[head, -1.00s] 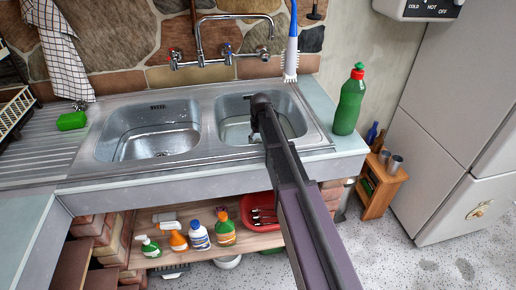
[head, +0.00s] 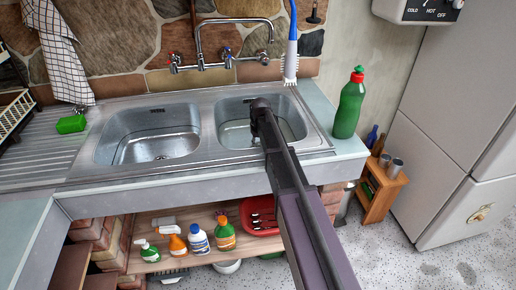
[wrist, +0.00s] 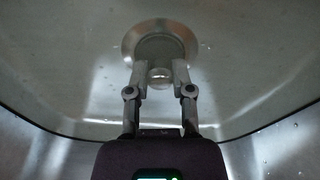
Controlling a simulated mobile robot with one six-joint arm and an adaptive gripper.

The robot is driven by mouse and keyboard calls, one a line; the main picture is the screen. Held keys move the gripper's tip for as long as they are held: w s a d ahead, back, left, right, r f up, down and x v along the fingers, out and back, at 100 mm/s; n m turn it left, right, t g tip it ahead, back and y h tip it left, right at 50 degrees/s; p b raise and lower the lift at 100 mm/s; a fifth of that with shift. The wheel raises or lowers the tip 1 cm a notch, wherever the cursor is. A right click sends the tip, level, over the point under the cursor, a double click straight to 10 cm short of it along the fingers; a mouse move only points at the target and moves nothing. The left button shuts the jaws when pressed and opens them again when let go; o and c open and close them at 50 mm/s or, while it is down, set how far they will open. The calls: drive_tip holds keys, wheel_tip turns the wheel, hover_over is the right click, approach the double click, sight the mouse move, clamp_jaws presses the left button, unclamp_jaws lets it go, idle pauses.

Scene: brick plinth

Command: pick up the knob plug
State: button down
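The knob plug (wrist: 159,77) shows in the wrist view as a small pale rounded knob at the near edge of a round drain (wrist: 160,45) in the sink basin's floor. My gripper (wrist: 160,70) is open, one fingertip on each side of the knob. A small gap seems to show on both sides, and I cannot tell whether either finger touches it. In the head view my arm reaches down into the right basin (head: 232,133).
The left basin (head: 150,135) is empty of objects. A green bottle (head: 348,108) stands right of the sink, and a blue-handled brush (head: 291,55) is behind it. The tap (head: 225,45) rises at the back. A green sponge (head: 71,124) lies on the drainer (head: 35,160).

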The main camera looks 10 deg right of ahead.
drive_tip(key=shift+r, duration=0.1)
idle(0.4)
wheel_tip(320, 180, up, 10)
drive_tip(key=p, duration=1)
drive_tip(key=shift+r, duration=0.1)
idle(0.8)
wheel_tip(320, 180, up, 9)
drive_tip(key=p, duration=0.9)
hover_over(258, 143)
drive_tip(key=shift+w+f, duration=0.1)
drive_tip(key=shift+f, duration=0.1)
idle(0.3)
